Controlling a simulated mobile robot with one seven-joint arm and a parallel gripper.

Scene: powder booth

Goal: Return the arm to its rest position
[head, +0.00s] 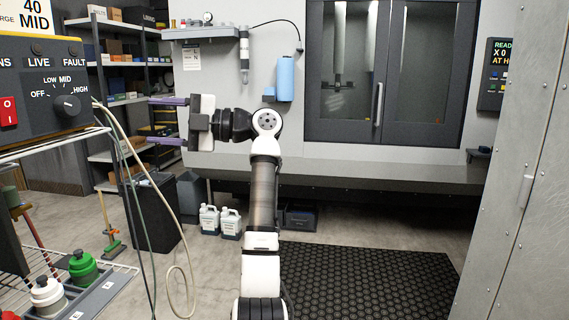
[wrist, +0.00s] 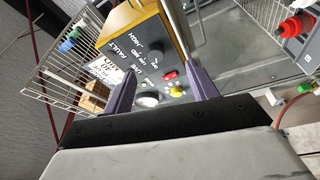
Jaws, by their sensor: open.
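My arm stands upright in the middle of the head view and bends left at its top joint. My gripper (head: 164,121) points left, with its two purple fingers wide apart and nothing between them. The wrist view also shows both purple fingers of my gripper (wrist: 162,82), spread apart with no object held. Between them, beyond the tips, shows the control box (wrist: 140,55) with its knobs and red switch.
A large grey machine (head: 400,160) stands behind my arm, a metal panel (head: 525,180) at right. The black mat (head: 370,285) is clear.

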